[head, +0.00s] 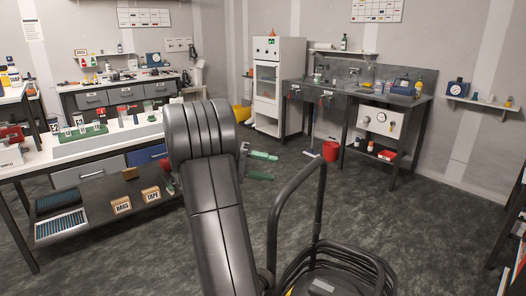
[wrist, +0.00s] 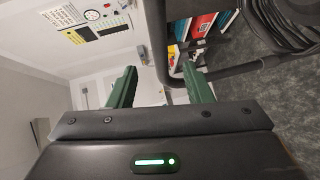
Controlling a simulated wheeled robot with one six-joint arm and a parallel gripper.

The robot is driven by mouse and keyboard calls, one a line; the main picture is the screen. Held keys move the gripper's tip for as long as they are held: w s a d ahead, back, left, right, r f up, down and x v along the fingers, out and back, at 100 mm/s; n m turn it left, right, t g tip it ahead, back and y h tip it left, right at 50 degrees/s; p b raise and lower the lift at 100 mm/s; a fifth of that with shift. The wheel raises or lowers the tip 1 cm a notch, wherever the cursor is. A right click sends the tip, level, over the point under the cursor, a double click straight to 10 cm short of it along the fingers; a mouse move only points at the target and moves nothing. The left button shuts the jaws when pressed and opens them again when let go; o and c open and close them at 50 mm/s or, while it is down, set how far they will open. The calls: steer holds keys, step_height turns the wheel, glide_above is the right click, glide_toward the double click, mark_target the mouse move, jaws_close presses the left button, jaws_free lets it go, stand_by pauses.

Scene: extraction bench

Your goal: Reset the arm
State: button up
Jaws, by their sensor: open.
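My arm rises in the middle of the head view and hides part of the bench behind it. My gripper (head: 262,165) shows just right of the arm, with green fingers held out over the open floor. In the wrist view my gripper (wrist: 158,88) has its two green fingers spread apart with nothing between them. The wrist view is turned sideways, with a pale wall and a wall board (wrist: 95,18) at its upper left.
A white-topped bench (head: 75,158) with bottles and boxes stands at the left. A white cabinet (head: 278,85) and a grey sink bench (head: 350,85) stand at the back. A red bucket-like container (head: 331,151) shows right of centre. The dark floor (head: 420,220) is mostly clear at the right.

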mark_target(309, 175)
steer(key=d, duration=0.4)
steer(key=s+d+f, duration=0.1)
steer(key=d, duration=0.3)
steer(key=d+f, duration=0.1)
steer(key=d, duration=0.4)
steer(key=shift+s+d+p, duration=0.1)
steer(key=shift+s+p, duration=0.05)
steer(key=shift+p, duration=0.25)
